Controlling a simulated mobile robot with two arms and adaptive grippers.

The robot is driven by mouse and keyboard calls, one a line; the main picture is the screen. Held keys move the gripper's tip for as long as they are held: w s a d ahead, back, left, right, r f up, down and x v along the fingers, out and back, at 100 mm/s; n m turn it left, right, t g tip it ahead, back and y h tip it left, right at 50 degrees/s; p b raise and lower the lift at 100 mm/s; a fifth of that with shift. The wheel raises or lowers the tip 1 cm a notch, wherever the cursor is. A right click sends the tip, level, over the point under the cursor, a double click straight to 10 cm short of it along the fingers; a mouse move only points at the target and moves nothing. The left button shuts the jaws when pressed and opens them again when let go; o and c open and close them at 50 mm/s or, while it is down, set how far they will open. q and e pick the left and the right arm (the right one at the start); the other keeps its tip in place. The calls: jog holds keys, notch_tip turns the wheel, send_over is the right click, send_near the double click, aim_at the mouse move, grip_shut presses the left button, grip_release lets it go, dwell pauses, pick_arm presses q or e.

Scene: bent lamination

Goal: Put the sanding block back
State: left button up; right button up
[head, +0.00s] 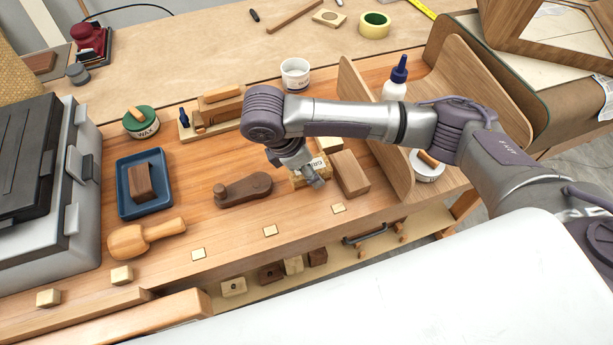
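A light wooden block with dark lettering (322,163), which may be the sanding block, lies on the workbench and is partly hidden by my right gripper. My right gripper (314,178) reaches down from the upper right and is over this block; I cannot tell whether it touches it or whether its fingers are open or shut. A plain brown wooden block (350,172) lies just right of it. A darker brown block (140,183) sits in a blue tray (126,208) at the left. My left gripper is not in view.
A wooden mallet (145,238), a dark wooden tool (243,190), a green-lidded wax tin (140,122) and a white cup (295,74) stand around. A curved wooden panel (373,125) rises at right. Small pale squares (270,230) line the front.

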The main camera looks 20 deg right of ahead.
jog(key=shift+w+a+f, duration=0.3)
jog(key=shift+w+f, duration=0.1)
jog(key=shift+w, duration=0.05)
jog(key=shift+f+p, duration=0.4)
jog(key=shift+f, duration=1.5)
jog(key=o, duration=1.1)
jog(key=shift+f, duration=0.1)
jog(key=shift+a+r, duration=0.1)
jog(key=shift+r, duration=0.3)
jog(key=v, duration=1.1)
jog(key=shift+r, duration=0.25)
